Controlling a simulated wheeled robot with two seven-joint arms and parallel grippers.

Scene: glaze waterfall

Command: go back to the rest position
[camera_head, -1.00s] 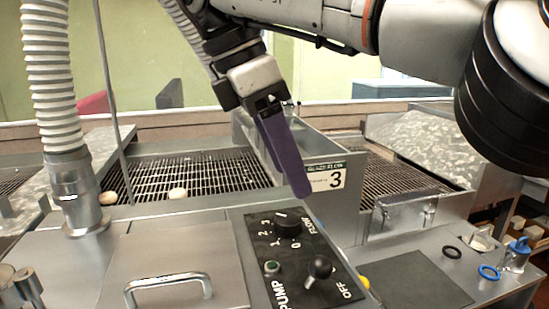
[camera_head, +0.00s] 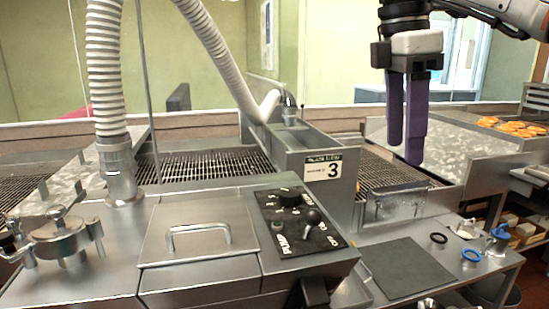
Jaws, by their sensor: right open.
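My right gripper (camera_head: 405,150) hangs from the upper right, with two purple fingers pointing down. It is open, with a gap between the fingers and nothing held. It is in front of the right-hand grate, above the steel worktop, to the right of the number 3 sign. My left gripper does not show.
A control panel (camera_head: 298,222) with a knob and a lever sits on the steel machine. A handled lid (camera_head: 200,240) is left of it. A dark mat (camera_head: 408,268), a black ring (camera_head: 438,238) and a blue ring (camera_head: 471,255) lie at right. A corrugated hose (camera_head: 104,70) stands at left.

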